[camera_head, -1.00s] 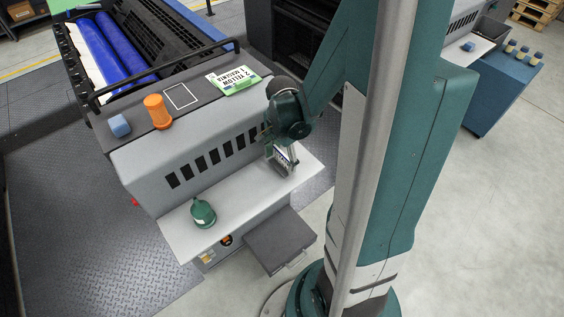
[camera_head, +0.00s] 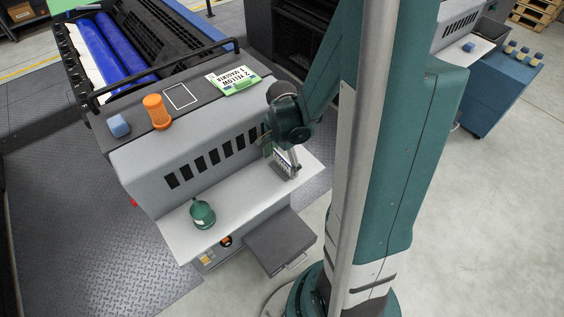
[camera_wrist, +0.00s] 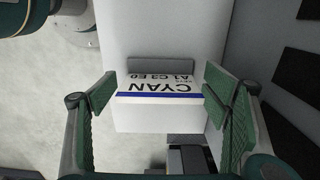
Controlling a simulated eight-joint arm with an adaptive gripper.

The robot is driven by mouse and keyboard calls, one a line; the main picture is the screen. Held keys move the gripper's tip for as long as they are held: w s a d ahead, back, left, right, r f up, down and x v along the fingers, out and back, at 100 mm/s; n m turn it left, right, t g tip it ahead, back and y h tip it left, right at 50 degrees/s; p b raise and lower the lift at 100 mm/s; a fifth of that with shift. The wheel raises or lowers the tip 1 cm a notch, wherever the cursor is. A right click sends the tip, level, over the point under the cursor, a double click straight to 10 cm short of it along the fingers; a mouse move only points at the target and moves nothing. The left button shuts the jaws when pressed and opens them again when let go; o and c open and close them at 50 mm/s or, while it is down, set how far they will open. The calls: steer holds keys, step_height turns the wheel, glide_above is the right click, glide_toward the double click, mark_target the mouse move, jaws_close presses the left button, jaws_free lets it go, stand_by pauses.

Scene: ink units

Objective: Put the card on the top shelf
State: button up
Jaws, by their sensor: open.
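A white card (camera_wrist: 157,88) with a blue stripe and the word CYAN stands at a grey holder (camera_wrist: 160,65) on the light lower shelf (camera_wrist: 140,30). It reads upside down in the wrist view. My gripper (camera_wrist: 158,96) is open, with a green-padded finger on each side of the card and gaps at both ends. In the head view my gripper (camera_head: 284,161) is low over the right part of the lower shelf, and hides much of the card. The dark top shelf (camera_head: 200,88) carries an empty white outline (camera_head: 181,97).
On the top shelf are a blue block (camera_head: 119,125), an orange bottle-like object (camera_head: 157,111) and a green-and-white sign (camera_head: 233,80) reading YELLOW and MAGENTA. A green container (camera_head: 202,214) stands on the lower shelf's left part. The shelf's middle is clear.

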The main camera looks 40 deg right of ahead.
mark_target(282, 157)
steer(key=shift+r, duration=0.15)
steer(key=shift+r+p, duration=1.6)
steer(key=shift+r, duration=4.4)
steer(key=s+a+r+n+t, duration=0.2)
steer(key=a+r+n+t, duration=0.1)
steer(key=a+r+n, duration=0.5)
steer(key=s+a+r+n+t, duration=0.2)
steer(key=a+r+n+t, duration=0.2)
steer(key=a+r+n, duration=0.5)
steer(key=shift+s+a+n, duration=0.2)
steer(key=shift+a+n, duration=0.3)
steer(key=shift+a, duration=0.2)
